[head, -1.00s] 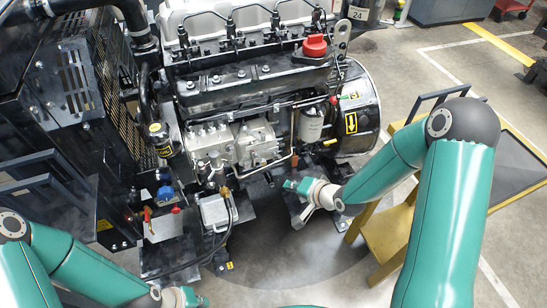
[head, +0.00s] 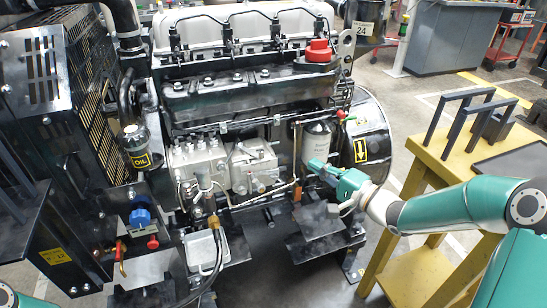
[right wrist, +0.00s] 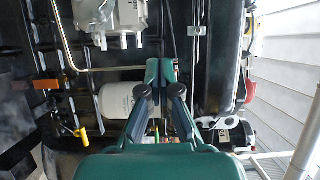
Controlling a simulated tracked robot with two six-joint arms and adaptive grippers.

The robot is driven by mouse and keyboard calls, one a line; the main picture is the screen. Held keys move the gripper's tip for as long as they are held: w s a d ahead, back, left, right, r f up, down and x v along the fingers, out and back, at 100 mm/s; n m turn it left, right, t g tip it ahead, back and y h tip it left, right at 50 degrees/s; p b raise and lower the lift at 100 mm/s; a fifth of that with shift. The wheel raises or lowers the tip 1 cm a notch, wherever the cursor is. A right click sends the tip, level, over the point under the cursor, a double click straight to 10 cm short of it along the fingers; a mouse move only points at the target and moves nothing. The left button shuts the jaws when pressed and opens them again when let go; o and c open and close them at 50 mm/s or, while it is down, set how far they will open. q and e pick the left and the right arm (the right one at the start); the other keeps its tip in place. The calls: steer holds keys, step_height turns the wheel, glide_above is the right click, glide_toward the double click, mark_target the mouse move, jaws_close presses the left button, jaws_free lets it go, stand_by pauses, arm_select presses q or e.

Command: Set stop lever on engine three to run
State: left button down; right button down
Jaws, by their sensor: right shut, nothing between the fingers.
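The diesel engine (head: 246,88) fills the middle of the head view, with a grey fuel injection pump (head: 252,165) low on its near side. I cannot make out which small part is the stop lever, or its position. My right gripper (head: 312,165) is shut and empty, its tip in front of the lower end of the white filter (head: 318,142), right of the pump. In the right wrist view the closed fingers (right wrist: 160,68) point toward the engine, with the white filter (right wrist: 115,103) beside them. Contact cannot be told. My left gripper is out of view.
A red-knobbed lever (head: 341,115) sits by the round housing (head: 371,148). A blue cap (head: 140,217) and small red handles are at lower left. A yellow-framed cart (head: 428,165) stands at right, beside my right arm. A black bracket (head: 318,220) lies below the gripper.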

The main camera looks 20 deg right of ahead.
steer(key=w+a+b, duration=0.1)
steer(key=w+a, duration=0.3)
steer(key=w+a+b, duration=0.1)
steer(key=w+a, duration=0.2)
steer(key=w, duration=0.1)
steer(key=shift+w+a+f, duration=0.1)
steer(key=shift+w+a, duration=0.05)
steer(key=shift+a, duration=0.55)
